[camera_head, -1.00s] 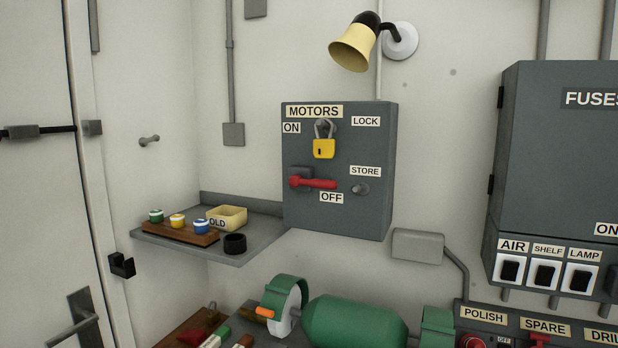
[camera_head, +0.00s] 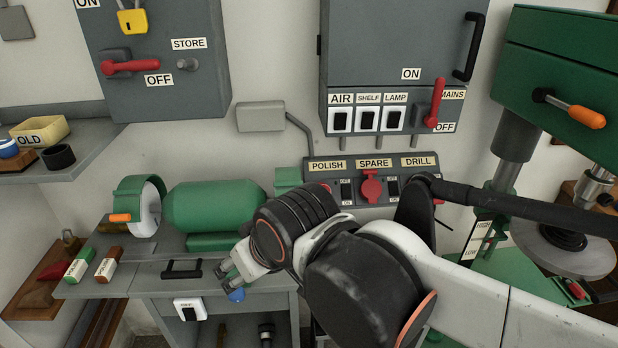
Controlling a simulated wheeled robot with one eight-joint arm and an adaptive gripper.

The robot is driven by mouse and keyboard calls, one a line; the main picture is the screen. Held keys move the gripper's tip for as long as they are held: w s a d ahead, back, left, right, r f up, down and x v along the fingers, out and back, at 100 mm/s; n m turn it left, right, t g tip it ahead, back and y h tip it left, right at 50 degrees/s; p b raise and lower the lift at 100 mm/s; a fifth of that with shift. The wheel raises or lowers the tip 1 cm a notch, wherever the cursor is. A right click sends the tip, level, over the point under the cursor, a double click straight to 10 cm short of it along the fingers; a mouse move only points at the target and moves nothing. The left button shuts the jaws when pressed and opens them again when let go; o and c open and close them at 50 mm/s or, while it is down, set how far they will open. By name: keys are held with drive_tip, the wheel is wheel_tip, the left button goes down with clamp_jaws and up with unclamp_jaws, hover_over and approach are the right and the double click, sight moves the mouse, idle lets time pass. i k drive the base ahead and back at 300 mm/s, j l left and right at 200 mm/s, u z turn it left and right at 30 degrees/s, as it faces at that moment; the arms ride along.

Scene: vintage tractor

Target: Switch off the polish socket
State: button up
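The socket panel (camera_head: 379,172) is on the back wall above the bench, with labels POLISH, SPARE and DRILL. The polish socket's dark rocker switch (camera_head: 346,192) is under the POLISH label (camera_head: 327,165), with OFF marked above it and ON below. Its position is too small to tell. The red part beside the switch is largely hidden behind my arm. My gripper (camera_head: 236,277) is below and left of the panel, in front of the bench, apart from the switch. Its fingers are small and partly turned away, so their opening is unclear. A blue thing shows at its tip.
A red plug (camera_head: 371,187) stands out in the spare socket, right of the polish switch. The green polisher (camera_head: 215,206) is left of the panel. The fuse box (camera_head: 385,45) hangs above. A green drill press (camera_head: 560,70) stands at right. My arm crosses the lower right.

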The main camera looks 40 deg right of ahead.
sight(346, 188)
drive_tip(key=z, duration=1.35)
